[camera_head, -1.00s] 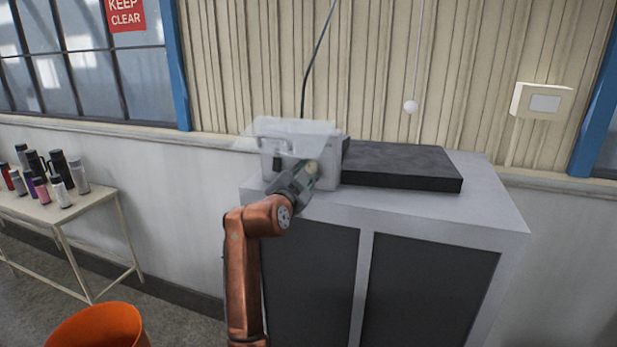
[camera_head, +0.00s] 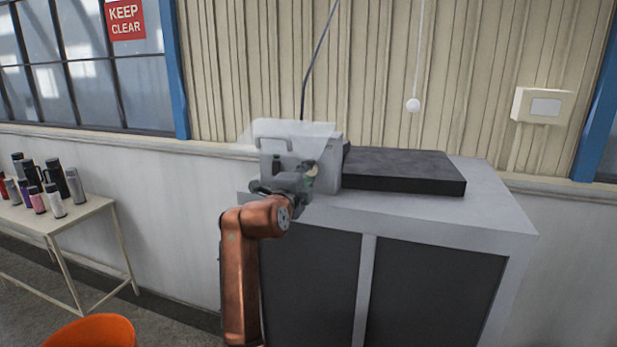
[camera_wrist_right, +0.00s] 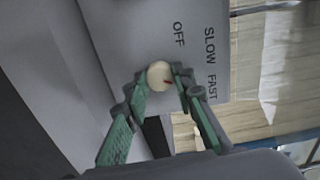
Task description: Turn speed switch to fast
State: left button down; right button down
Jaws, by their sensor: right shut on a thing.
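The speed switch is a round cream knob (camera_wrist_right: 159,75) on the face of a grey machine (camera_head: 298,145). In the head view my right gripper (camera_head: 309,174) is at the front right of the machine. The fingers partly cover the knob there. My left gripper is not in view.
The machine stands on a grey cabinet (camera_head: 480,210) next to a flat black slab (camera_head: 405,169). A clear guard (camera_head: 290,132) covers the machine's top. A cord with a white ball (camera_head: 413,105) hangs behind. Left are a table with several flasks (camera_head: 58,200) and an orange bin (camera_head: 95,332).

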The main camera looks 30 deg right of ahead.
jog(key=shift+m, duration=0.4)
jog(key=c, duration=1.6)
grip_release()
jog(key=v, duration=1.2)
